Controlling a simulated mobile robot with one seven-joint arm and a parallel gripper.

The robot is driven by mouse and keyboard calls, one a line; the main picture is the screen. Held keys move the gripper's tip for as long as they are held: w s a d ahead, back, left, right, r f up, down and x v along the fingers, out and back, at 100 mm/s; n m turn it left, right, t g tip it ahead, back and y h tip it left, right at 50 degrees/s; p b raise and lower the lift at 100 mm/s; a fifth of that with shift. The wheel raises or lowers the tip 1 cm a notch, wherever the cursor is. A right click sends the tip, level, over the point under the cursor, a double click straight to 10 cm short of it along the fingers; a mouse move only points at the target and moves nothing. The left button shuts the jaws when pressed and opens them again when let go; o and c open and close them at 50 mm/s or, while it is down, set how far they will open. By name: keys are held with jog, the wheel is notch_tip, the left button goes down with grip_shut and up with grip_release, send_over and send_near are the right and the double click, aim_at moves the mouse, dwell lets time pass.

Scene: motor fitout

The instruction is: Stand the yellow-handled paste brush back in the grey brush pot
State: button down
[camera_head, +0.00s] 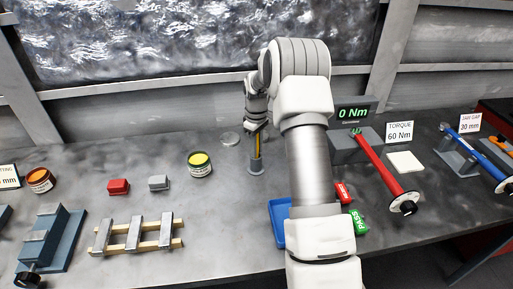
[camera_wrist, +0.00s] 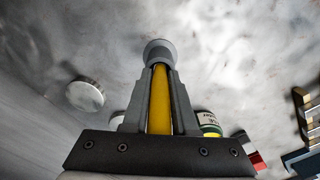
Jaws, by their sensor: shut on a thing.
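The yellow-handled paste brush (camera_head: 258,147) is upright, and my gripper (camera_head: 257,130) is shut on its handle from above. In the wrist view the yellow handle (camera_wrist: 160,100) runs between the two grey fingers of my gripper (camera_wrist: 160,78). The grey brush pot (camera_head: 256,167) stands on the bench directly below, and it also shows beyond the fingertips in the wrist view (camera_wrist: 159,49). The brush's lower end meets the pot's mouth and appears to be inside it. The bristles are hidden, and I cannot tell how deep they sit.
A tin with a yellow top (camera_head: 200,164) stands left of the pot. A round metal disc (camera_head: 230,139) lies behind it. A blue tray (camera_head: 279,223) is in front, partly hidden by my arm. A red torque wrench (camera_head: 383,168) is to the right. Bare bench surrounds the pot.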

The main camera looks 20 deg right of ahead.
jog(key=c, duration=0.6)
grip_release()
notch_tip(320, 180, up, 18)
jog(key=shift+f+b, duration=0.25)
jog(key=shift+b, duration=0.05)
